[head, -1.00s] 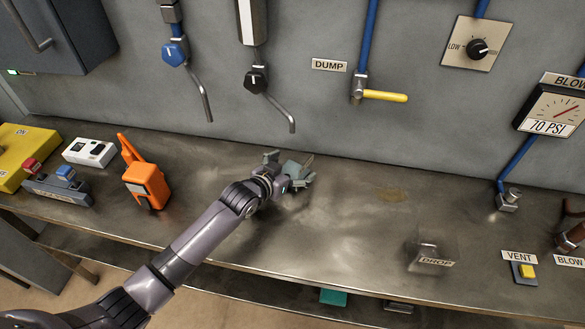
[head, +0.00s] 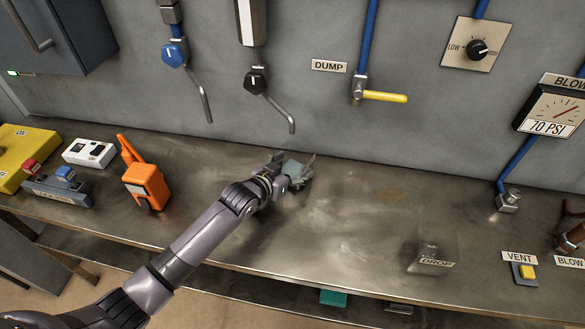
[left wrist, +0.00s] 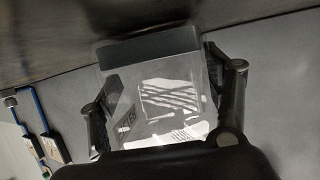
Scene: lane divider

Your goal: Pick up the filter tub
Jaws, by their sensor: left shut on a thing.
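The filter tub (left wrist: 160,95) is a clear box with a dark grey band across one end. It fills the middle of the left wrist view, with a label partly readable on its side. In the head view only its grey-green part (head: 295,169) shows clearly, near the back of the bench. My left gripper (head: 291,172) is shut on it, with one finger on each side; the fingers also show in the left wrist view (left wrist: 165,100). I cannot tell whether the tub touches the bench. My right gripper is not in view.
The metal bench (head: 340,225) is mostly clear around the gripper. An orange device (head: 146,185) stands to its left. A clear thing labelled DROP (head: 432,260) is at front right. A black-knobbed spout (head: 280,112) and a yellow-handled DUMP valve (head: 384,96) hang above.

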